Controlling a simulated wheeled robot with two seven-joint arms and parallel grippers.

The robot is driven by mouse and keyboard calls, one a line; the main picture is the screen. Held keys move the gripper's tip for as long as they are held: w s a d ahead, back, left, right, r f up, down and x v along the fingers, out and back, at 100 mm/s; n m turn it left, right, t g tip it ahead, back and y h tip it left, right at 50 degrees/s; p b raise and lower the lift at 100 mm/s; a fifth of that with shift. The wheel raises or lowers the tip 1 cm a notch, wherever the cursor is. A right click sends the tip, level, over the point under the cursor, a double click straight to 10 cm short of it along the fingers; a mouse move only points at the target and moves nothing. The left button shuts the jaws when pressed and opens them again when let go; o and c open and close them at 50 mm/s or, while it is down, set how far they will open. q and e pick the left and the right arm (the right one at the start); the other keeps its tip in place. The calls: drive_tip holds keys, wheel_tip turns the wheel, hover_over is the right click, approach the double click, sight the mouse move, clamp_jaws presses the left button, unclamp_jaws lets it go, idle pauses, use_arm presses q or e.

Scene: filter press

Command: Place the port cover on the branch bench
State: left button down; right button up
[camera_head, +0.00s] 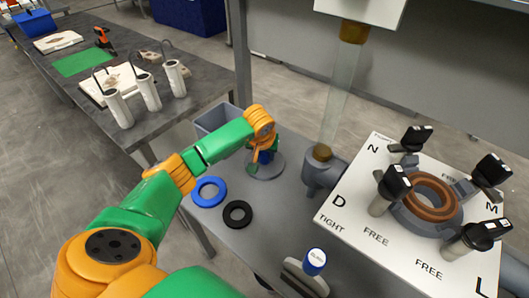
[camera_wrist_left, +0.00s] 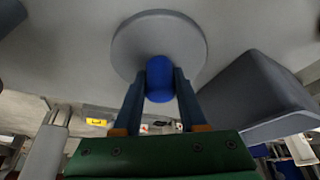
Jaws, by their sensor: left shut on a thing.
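The port cover looks like a flat grey disc (camera_head: 270,172) with a blue knob standing up from its middle. My left gripper (camera_head: 263,158) reaches down over it and is shut on the knob. In the left wrist view the two fingers press on either side of the blue knob (camera_wrist_left: 160,78), with the grey disc (camera_wrist_left: 190,33) beyond it. The disc is at or just above the grey bench top (camera_head: 250,232); I cannot tell whether it touches. My right gripper is not in view.
A grey bin (camera_head: 214,118) stands close behind the disc. A blue ring (camera_head: 209,191) and a black ring (camera_head: 238,213) lie in front. A glass tube (camera_head: 338,105) on a grey fitting (camera_head: 320,178) and a white clamp panel (camera_head: 350,215) stand to the right.

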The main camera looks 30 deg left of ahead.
use_arm(q)
drive_tip(key=shift+f, duration=0.1)
drive_tip(key=shift+c, duration=2.3)
unclamp_jaws()
drive_tip(key=shift+d, duration=0.1)
drive_tip(key=shift+r, duration=0.2)
drive_tip(key=v, duration=1.2)
drive_tip(key=shift+s, duration=0.1)
